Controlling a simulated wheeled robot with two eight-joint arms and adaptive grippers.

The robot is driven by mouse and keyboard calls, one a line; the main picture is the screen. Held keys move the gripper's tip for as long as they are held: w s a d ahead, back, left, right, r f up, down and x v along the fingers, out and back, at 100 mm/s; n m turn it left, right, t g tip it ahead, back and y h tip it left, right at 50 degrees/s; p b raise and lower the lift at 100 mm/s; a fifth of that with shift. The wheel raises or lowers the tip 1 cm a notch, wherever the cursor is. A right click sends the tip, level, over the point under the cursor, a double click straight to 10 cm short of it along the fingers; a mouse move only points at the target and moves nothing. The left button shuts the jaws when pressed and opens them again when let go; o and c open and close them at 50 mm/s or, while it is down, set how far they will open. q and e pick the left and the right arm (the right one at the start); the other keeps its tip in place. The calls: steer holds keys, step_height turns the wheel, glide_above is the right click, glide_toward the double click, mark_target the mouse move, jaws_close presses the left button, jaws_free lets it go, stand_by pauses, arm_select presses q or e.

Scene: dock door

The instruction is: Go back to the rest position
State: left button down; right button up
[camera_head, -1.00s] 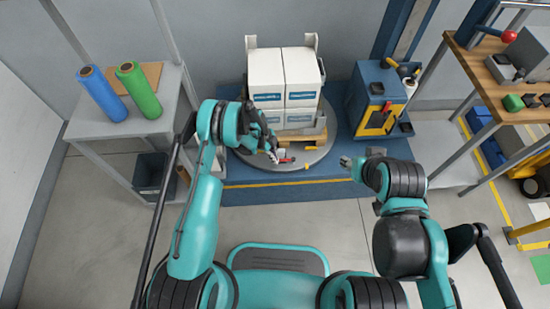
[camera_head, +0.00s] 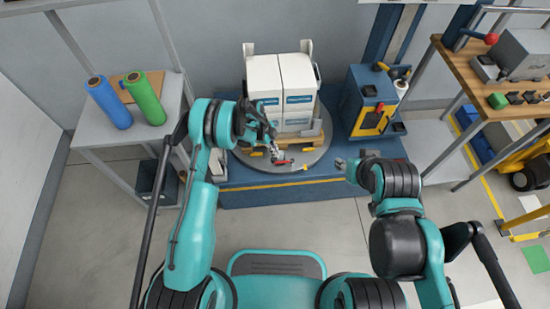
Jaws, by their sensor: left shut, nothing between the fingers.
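My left gripper (camera_head: 279,158) is shut and empty. It hangs in front of the stacked white boxes (camera_head: 285,82), over the front part of the round turntable (camera_head: 312,157). A small red item shows right by its fingertips; I cannot tell whether they touch. My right gripper (camera_head: 341,165) is to the right of the turntable, in front of the blue machine, with nothing seen at its tips. Its fingers are too small to tell open from shut.
A grey table (camera_head: 100,135) at the left holds a blue roll (camera_head: 109,102) and a green roll (camera_head: 146,98). A blue cabinet (camera_head: 371,100) with a yellow panel stands right of the boxes. A wooden workbench (camera_head: 460,65) is at the far right. The floor before the platform is clear.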

arm_select(q)
steer(key=shift+w+r, duration=0.2)
steer(key=shift+r, duration=0.3)
steer(key=s+a+r+n+t+y, duration=0.1)
steer(key=s+a+r+n, duration=0.15)
steer(key=r, duration=0.75)
steer(key=s+a+r+n+t, duration=0.1)
steer(key=a+r+n+t, duration=0.2)
steer(key=r, duration=0.6)
steer(key=s+a+r+n+y, duration=0.15)
steer(key=r+n, duration=0.35)
steer(key=r, duration=0.5)
steer(key=s+a+r+n+t, duration=0.2)
steer(key=s+a+r+n, duration=0.1)
steer(key=s, duration=0.7)
steer(key=s+a+r+n+t+y, duration=0.1)
steer(key=s+a+r+n, duration=0.3)
steer(key=s+n, duration=0.4)
steer(key=shift+s+a+t, duration=0.7)
steer(key=shift+s+t, duration=0.1)
steer(key=shift+s, duration=0.45)
steer(key=shift+r+n, duration=0.1)
steer(key=shift+n, duration=0.15)
